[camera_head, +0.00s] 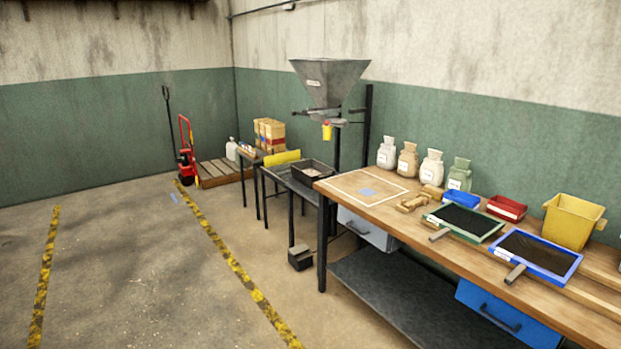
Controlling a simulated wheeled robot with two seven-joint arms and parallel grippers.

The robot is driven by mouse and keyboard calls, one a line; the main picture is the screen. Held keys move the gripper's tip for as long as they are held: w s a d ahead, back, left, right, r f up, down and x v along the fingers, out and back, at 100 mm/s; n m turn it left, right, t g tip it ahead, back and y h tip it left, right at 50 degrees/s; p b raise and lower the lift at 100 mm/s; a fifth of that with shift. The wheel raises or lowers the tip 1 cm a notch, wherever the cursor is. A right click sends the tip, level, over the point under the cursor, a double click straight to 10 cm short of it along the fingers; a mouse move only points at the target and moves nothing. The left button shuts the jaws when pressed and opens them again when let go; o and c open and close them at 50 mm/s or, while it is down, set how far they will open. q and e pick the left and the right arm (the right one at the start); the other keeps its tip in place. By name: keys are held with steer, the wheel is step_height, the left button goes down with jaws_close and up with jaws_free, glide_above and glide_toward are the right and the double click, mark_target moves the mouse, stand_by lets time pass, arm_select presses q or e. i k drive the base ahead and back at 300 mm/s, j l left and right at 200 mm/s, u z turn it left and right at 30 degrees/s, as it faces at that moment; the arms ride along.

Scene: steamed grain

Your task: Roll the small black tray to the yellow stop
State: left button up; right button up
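The small black tray (329,169) sits upright on a dark, narrow roller stand (292,182) left of the workbench. Something pale lies inside it. The yellow stop (280,158) is an upright yellow plate at the far left end of that stand. The tray is near the bench end of the stand, with some dark surface showing between it and the stop. Neither of my grippers is in view.
A grey hopper (329,84) stands behind the tray. The wooden workbench (352,206) holds several small sacks, framed sieves, bins and a yellow tub (571,221). A dark pedal-like block (300,257) is on the floor below the stand. The floor at left is clear.

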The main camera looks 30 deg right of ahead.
mark_target(307, 172)
steer(key=i+l, duration=0.65)
steer(key=i, duration=0.15)
steer(key=i+l, duration=0.65)
steer(key=i, duration=0.15)
